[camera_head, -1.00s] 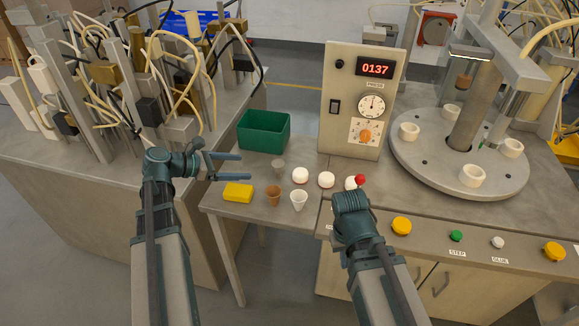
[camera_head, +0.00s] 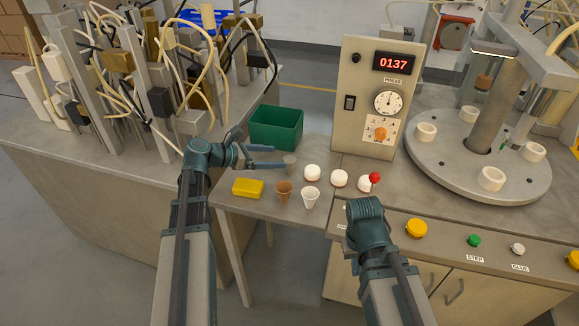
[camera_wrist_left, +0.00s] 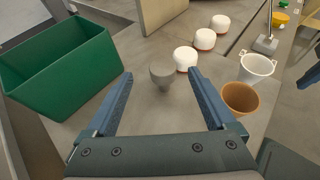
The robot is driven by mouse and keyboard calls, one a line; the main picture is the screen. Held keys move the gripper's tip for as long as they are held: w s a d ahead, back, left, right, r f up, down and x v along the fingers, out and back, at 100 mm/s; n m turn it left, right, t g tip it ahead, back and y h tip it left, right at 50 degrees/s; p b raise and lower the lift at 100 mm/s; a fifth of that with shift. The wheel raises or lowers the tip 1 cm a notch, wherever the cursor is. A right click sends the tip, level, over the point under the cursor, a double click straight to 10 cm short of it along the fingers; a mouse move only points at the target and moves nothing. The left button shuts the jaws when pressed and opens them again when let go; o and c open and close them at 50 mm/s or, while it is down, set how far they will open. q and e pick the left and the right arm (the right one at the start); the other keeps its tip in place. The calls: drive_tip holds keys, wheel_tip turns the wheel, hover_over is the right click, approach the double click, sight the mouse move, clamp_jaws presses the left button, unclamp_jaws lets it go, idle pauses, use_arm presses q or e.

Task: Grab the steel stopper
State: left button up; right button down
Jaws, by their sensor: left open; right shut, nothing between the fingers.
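The steel stopper, a small grey tapered piece, stands on the bench in the head view (camera_head: 290,161) and in the left wrist view (camera_wrist_left: 162,76). My left gripper (camera_head: 279,157) is open and low over the bench. In the left wrist view the stopper appears centred between the fingertips, at or just beyond them, with a gap on each side. My right gripper (camera_head: 366,212) is near the front edge of the bench, away from the stopper. Its fingers are hidden behind its wrist.
A green bin (camera_head: 276,128) stands behind the left gripper. A yellow block (camera_head: 248,188), a brown stopper (camera_head: 284,190) and a white stopper (camera_head: 310,196) lie nearer the front. White domed caps (camera_head: 312,173) stand to the right. A control box (camera_head: 378,100) rises behind them.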

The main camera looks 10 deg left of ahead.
sight(286, 160)
use_arm(q)
drive_tip(key=b+x, duration=0.1)
drive_tip(key=x, duration=0.1)
drive_tip(key=f+b+x, duration=0.1)
drive_tip(key=x, duration=0.1)
drive_tip(key=shift+d+f+b, duration=0.1)
drive_tip(key=shift+d+b, duration=0.15)
drive_tip(key=shift+b, duration=0.15)
drive_tip(key=shift+w+d, duration=0.15)
drive_tip(key=shift+d, duration=0.05)
clamp_jaws()
